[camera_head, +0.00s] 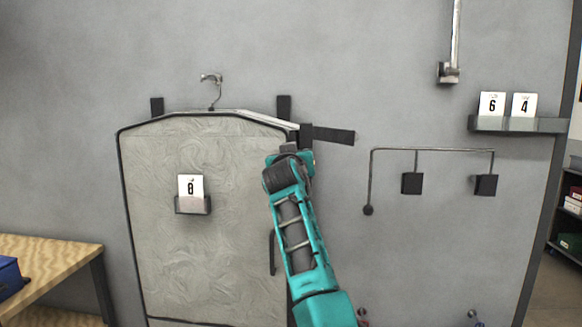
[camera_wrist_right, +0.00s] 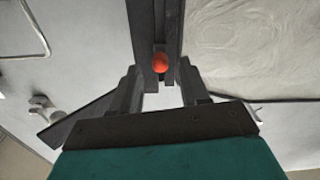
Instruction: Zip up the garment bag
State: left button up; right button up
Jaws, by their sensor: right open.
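The grey garment bag (camera_head: 235,255) hangs upright against the wall by a hook (camera_head: 212,80), with dark edging around it. My right arm reaches up in front of its right edge. My right gripper (camera_head: 293,148) is at the bag's upper right corner; the arm hides part of that edge. In the right wrist view, the bag (camera_wrist_right: 250,45) is on the right, and a dark strip (camera_wrist_right: 155,20) runs along its side. A red ball (camera_wrist_right: 160,62) sits on that strip, between the tips of my open right gripper (camera_wrist_right: 158,75). I cannot tell whether the fingers touch it. My left gripper is out of view.
A card marked 0 (camera_head: 190,186) sits in a holder on the bag's front. Dark bars (camera_head: 333,135) stick out by its upper corner. A wooden table (camera_head: 50,255) stands at left.

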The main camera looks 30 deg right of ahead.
jog(key=b+v, duration=0.1)
jog(key=v, duration=0.8)
jog(key=shift+s, duration=0.3)
jog(key=shift+a, duration=0.15)
jog(key=s+a+f+n+y, duration=0.2)
jog(key=s+f+n+y, duration=0.1)
jog(key=f, duration=1.1)
jog(key=s+a+f+n+y, duration=0.2)
jog(key=s+f+n+y, duration=0.1)
jog(key=f, duration=1.2)
jog(key=s+a+f+g+y, duration=0.2)
jog(key=s+a+f, duration=0.1)
jog(key=s+f, duration=0.7)
jog(key=s+a+f+n+g+y, duration=0.1)
jog(key=s+a+f+g+y, duration=0.1)
jog(key=s+f, duration=0.8)
jog(key=s+a+y, duration=0.1)
jog(key=s, duration=0.5)
jog(key=shift+a+f+y, duration=0.3)
jog(key=shift+a+f, duration=0.1)
